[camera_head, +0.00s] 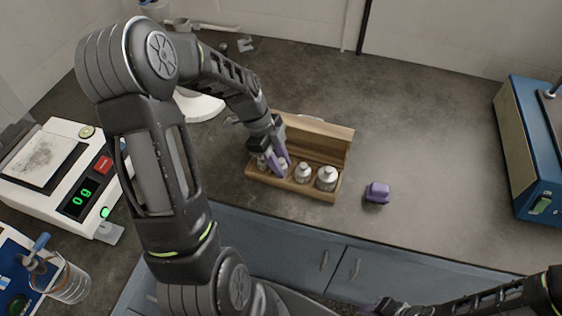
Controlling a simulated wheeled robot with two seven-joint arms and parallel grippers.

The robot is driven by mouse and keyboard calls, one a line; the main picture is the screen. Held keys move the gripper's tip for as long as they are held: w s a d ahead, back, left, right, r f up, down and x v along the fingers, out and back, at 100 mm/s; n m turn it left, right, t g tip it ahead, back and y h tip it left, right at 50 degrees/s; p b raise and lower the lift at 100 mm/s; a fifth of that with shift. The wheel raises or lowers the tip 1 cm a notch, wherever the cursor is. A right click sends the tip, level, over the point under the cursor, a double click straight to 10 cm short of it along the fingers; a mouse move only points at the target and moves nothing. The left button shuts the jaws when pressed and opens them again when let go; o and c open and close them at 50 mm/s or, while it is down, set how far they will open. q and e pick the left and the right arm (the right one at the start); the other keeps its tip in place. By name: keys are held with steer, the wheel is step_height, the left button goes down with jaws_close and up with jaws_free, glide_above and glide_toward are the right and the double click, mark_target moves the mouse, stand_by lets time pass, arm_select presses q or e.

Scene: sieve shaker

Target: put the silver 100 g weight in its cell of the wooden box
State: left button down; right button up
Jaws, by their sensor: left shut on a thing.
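The open wooden box (262,180) stands on the dark counter near its front edge, lid tilted up behind. Silver knobbed weights sit in a row in it, with a mid-sized one (303,173) and a larger one (327,178) at the right. My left gripper (276,165) reaches down over the left part of the row. Its purple fingers are shut on a small silver weight (282,165), mostly hidden between them. Whether it rests in its cell I cannot tell, and no markings are readable. My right gripper (378,307) is at the bottom edge, partly cut off.
A purple block (377,192) lies right of the box. A white scale (75,185) with a green display stands at left, with a glass beaker (70,285) below it. A blue machine (540,150) stands at right. The counter behind the block is clear.

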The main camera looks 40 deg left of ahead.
arm_select(q)
steer(key=shift+f, duration=0.1)
steer(key=c, duration=1.4)
jaws_free()
steer(key=b+v, duration=0.1)
steer(key=v, duration=1.1)
